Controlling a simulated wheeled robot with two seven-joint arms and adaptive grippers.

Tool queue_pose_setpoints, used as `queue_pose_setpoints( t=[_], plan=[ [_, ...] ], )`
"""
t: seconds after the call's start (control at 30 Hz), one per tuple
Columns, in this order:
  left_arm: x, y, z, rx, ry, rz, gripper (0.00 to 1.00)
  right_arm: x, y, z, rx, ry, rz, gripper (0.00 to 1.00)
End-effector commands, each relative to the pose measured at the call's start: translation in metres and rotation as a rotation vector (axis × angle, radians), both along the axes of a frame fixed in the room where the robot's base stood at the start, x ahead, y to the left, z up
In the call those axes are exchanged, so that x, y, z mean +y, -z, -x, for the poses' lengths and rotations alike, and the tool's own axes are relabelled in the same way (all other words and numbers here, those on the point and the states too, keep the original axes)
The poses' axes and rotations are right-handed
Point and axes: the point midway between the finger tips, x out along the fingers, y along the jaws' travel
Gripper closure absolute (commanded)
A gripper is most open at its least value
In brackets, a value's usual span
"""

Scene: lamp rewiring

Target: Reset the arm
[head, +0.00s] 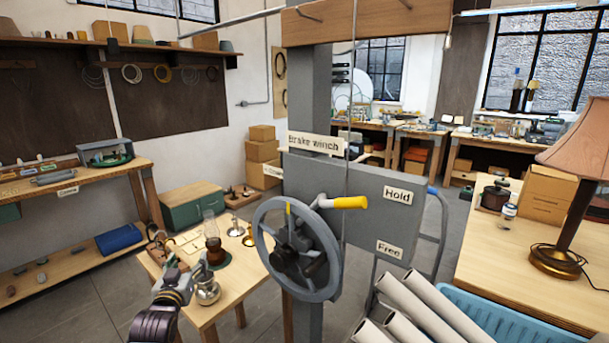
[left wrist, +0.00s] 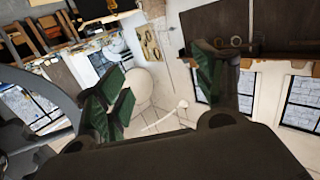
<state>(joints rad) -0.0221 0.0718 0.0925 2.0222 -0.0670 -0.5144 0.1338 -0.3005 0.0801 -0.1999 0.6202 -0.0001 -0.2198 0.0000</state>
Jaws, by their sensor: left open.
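My left arm (head: 165,312) comes in from the bottom left, over the near edge of a small wooden table. My left gripper (head: 203,270) is at its end, near a brass-coloured vessel and an oil lamp with a glass chimney (head: 212,232); I cannot tell whether it touches them. In the left wrist view the two green-padded fingers (left wrist: 160,92) stand wide apart with nothing between them. That view is tilted, with wall, shelves and windows beyond. My right gripper shows in neither view.
A grey brake winch post with a handwheel (head: 262,245) and a yellow-ended handle (head: 345,202) stands just right of my left gripper. Grey tubes (head: 425,305) and a blue crate (head: 500,310) are at the lower right. A shaded lamp (head: 575,190) stands on the right bench. Floor shows at the left.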

Motion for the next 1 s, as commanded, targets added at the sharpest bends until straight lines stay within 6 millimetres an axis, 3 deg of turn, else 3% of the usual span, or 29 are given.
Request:
queue_pose_setpoints(
  t=[0.37, 0.57, 0.77, 1.0],
  plan=[
    [-0.012, 0.028, 0.018, 0.105, 0.014, -0.003, 0.31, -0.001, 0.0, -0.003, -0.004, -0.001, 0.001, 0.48],
    [-0.023, 0.054, 0.039, 0.211, 0.028, -0.007, 0.31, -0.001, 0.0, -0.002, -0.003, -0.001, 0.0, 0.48],
    [-0.041, 0.095, 0.079, 0.384, 0.056, -0.014, 0.31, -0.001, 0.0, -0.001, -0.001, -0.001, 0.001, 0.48],
    [-0.067, 0.143, 0.147, 0.635, 0.103, -0.024, 0.31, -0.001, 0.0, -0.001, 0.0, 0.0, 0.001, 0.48]
  ],
)
